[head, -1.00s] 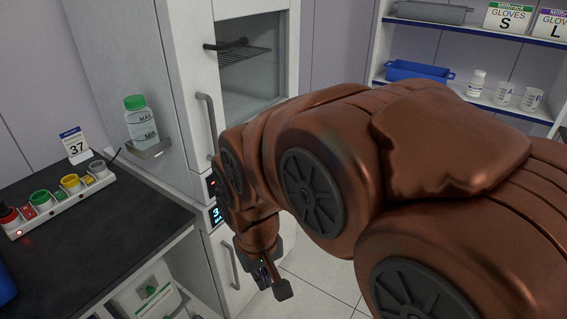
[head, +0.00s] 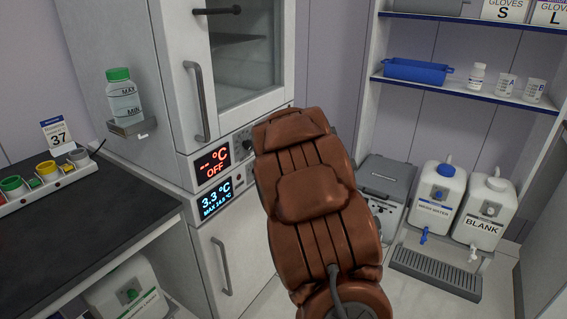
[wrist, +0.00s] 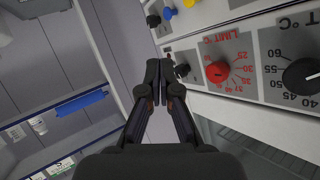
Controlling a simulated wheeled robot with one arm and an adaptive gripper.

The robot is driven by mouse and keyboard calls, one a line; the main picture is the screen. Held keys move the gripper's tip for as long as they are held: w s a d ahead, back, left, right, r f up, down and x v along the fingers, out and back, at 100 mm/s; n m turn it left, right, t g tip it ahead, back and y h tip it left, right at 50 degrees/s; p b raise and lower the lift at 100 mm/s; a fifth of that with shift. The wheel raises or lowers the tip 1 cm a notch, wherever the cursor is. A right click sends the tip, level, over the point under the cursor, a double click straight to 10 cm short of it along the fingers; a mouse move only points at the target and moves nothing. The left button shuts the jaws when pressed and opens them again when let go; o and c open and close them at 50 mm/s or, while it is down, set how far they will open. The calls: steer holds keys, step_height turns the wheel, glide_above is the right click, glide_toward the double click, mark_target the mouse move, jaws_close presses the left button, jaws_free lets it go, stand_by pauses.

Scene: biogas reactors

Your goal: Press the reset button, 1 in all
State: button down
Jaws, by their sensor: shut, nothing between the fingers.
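In the wrist view my gripper (wrist: 159,68) is shut and empty, its fingertips at the edge of a white control panel (wrist: 215,100). A small dark round button or knob (wrist: 182,70) sits on the panel just right of the fingertips. I cannot read a reset label on it, and cannot tell whether the fingers touch it. Beside it are a red LIMIT °C dial (wrist: 217,71) and a black T °C dial (wrist: 302,77). In the head view my arm hides the gripper and most of the panel, which carries a red display (head: 214,160) reading OFF.
A blue-lit display (head: 216,198) reads 3.3 °C below the red one. A handled glass-door cabinet (head: 200,100) stands above. A dark bench (head: 80,215) is at left. A grey case (head: 385,185) and white canisters (head: 437,195) stand at right. Floor shows between them.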

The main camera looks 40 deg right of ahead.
steer(key=w+d+f+m+t+h+b, duration=0.1)
steer(key=d+f+t+b, duration=0.5)
steer(key=d, duration=0.6)
step_height(320, 180, down, 2)
steer(key=shift+w+f+m+t, duration=0.15)
steer(key=shift+w+m+t, duration=0.15)
steer(key=shift+w+m, duration=0.2)
steer(key=w+a+b, duration=0.2)
steer(key=w+b, duration=0.1)
steer(key=w, duration=0.5)
steer(key=shift+w+a, duration=0.2)
steer(key=shift+w, duration=0.1)
stand_by(0.7)
steer(key=shift+w+a+h, duration=0.15)
steer(key=shift+w+h, duration=0.1)
steer(key=shift+h, duration=0.05)
